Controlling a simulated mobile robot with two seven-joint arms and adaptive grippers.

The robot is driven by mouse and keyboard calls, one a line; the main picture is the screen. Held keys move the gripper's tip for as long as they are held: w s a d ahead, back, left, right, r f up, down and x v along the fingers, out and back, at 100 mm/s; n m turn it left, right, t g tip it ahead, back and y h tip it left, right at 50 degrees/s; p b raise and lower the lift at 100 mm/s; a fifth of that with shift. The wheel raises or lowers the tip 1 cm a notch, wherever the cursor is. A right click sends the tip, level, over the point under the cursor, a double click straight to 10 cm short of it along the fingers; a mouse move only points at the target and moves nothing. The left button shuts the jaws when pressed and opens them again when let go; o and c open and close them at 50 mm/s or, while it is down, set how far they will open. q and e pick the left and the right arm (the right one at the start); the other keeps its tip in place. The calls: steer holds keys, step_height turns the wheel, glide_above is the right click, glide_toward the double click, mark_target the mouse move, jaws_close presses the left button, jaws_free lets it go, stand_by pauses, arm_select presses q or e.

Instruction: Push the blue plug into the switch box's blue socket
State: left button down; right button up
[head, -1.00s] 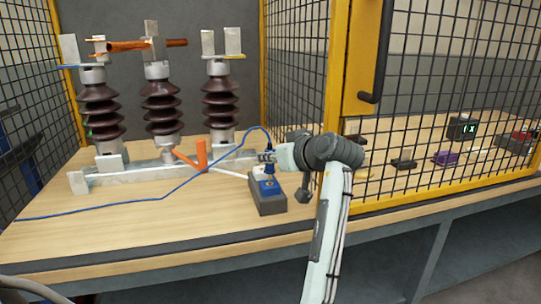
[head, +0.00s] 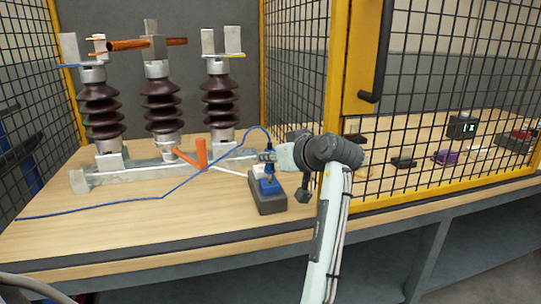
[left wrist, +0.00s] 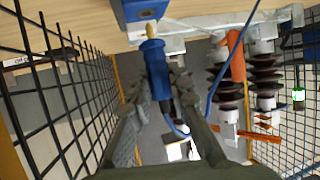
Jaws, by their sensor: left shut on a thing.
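My left gripper (head: 268,157) is shut on the blue plug (head: 269,171) above the switch box (head: 268,203). In the left wrist view the plug (left wrist: 157,68) sits between the fingers of the gripper (left wrist: 155,88), its brass tip pointing at the blue socket (left wrist: 142,9). The tip is at the socket's edge in that view; I cannot tell whether it touches or enters. The socket also shows in the head view (head: 269,187), on top of the box just under the plug. A blue cable runs from the plug. My right gripper is not in view.
Brown insulators (head: 162,100) stand on a metal base at the left, with an orange lever (head: 201,152) close to the box. A yellow-framed mesh door (head: 345,90) is right of my arm. The bench front (head: 130,225) is mostly clear.

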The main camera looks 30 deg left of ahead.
arm_select(q)
steer(key=shift+f+b, duration=0.65)
steer(key=shift+f, duration=0.75)
steer(key=c, duration=1.3)
jaws_free()
steer(key=shift+c, duration=0.2)
steer(key=v, duration=1.2)
